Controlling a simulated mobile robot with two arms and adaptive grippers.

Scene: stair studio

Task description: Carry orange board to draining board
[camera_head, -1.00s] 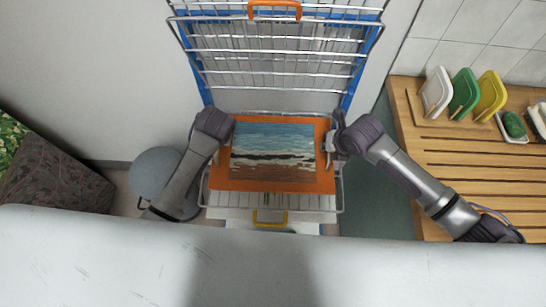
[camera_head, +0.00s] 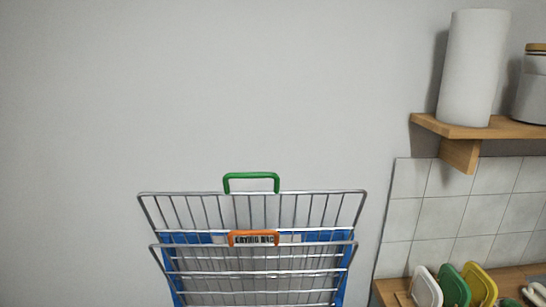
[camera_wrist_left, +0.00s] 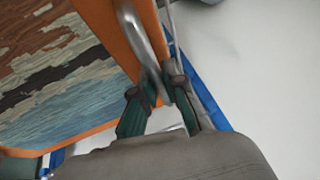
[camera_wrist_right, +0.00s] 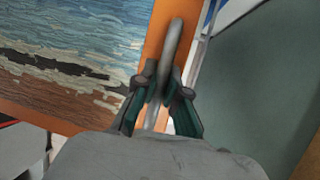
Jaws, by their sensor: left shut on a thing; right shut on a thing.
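The orange board shows in the left wrist view (camera_wrist_left: 118,32) and the right wrist view (camera_wrist_right: 155,38), with a painted seascape on its face and a grey metal handle on each side edge. My left gripper (camera_wrist_left: 160,92) is shut on one handle. My right gripper (camera_wrist_right: 163,88) is shut on the other handle. The head view now looks too high to show the board or either gripper. The draining board's wooden top (camera_head: 392,290) shows only as a strip at the lower right of the head view.
A wire drying rack (camera_head: 250,270) with blue parts and green and orange handles stands against the wall. White, green (camera_head: 453,287) and yellow boards stand on the counter at right. A wooden shelf (camera_head: 480,127) above holds a paper roll (camera_head: 473,68) and a jar (camera_head: 533,85).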

